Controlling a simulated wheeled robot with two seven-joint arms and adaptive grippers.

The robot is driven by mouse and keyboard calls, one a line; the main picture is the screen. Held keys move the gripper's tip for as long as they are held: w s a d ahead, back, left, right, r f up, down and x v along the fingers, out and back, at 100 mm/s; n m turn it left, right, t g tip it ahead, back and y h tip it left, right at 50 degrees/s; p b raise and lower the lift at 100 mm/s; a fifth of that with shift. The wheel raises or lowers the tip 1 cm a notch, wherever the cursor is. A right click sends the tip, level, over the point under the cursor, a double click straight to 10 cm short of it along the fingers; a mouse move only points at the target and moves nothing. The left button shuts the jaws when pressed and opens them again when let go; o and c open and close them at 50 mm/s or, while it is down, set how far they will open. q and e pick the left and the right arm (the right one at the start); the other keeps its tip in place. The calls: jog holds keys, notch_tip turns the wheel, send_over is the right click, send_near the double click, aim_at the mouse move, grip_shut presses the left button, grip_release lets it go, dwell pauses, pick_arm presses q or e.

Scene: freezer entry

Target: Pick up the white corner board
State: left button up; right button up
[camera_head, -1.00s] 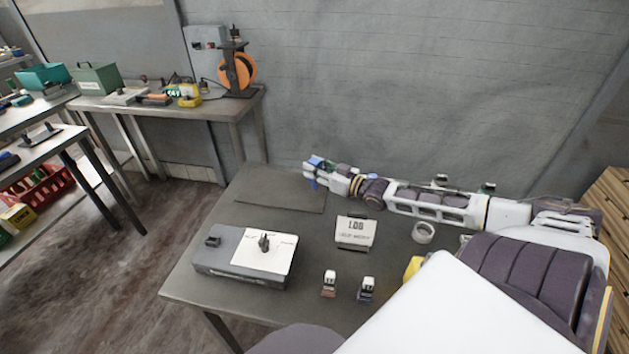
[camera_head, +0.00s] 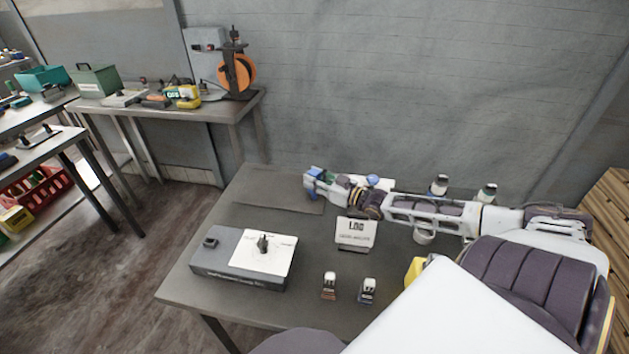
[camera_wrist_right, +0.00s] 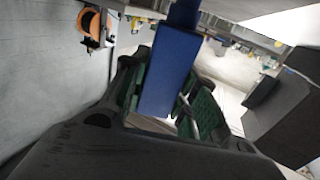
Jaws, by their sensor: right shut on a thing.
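My right gripper (camera_head: 313,183) is over the back of the grey table, near the wall. In the right wrist view its green-padded fingers are shut on a blue bar-like piece (camera_wrist_right: 170,75), which sticks out between them. Small blue patches show at the gripper in the head view, but the held piece is mostly hidden there. I cannot pick out a white corner board for certain. My left gripper is not in view.
The grey table (camera_head: 215,305) holds a grey box with a white top (camera_head: 265,255), a LOG sign (camera_head: 355,233), two small stamp-like items (camera_head: 329,285), and bottles (camera_head: 438,185) behind my arm. A dark flat mat (camera_head: 275,195) lies near the gripper. A side bench (camera_head: 150,112) stands at left.

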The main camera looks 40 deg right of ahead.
jog(key=o, duration=0.7)
jog(key=shift+o, duration=1.1)
jog(key=shift+s+d, duration=0.15)
jog(key=shift+s, duration=0.3)
jog(key=shift+s+d+r+p, duration=0.1)
jog(key=shift+s+d+p, duration=0.1)
jog(key=shift+s+p, duration=0.45)
jog(key=shift+p+v, duration=0.3)
jog(key=shift+v, duration=0.6)
jog(key=shift+p+v, duration=0.4)
jog(key=shift+v, duration=0.55)
jog(key=shift+s+d, duration=0.15)
jog(key=shift+s, duration=0.25)
jog(key=shift+s+d+p, duration=0.15)
jog(key=shift+s+p, duration=0.25)
jog(key=shift+s, duration=0.1)
jog(key=shift+p+v, duration=0.3)
jog(key=shift+v, duration=0.55)
jog(key=shift+p+v, duration=0.3)
jog(key=shift+v, duration=0.5)
jog(key=shift+s+d, duration=0.1)
jog(key=shift+s, duration=0.25)
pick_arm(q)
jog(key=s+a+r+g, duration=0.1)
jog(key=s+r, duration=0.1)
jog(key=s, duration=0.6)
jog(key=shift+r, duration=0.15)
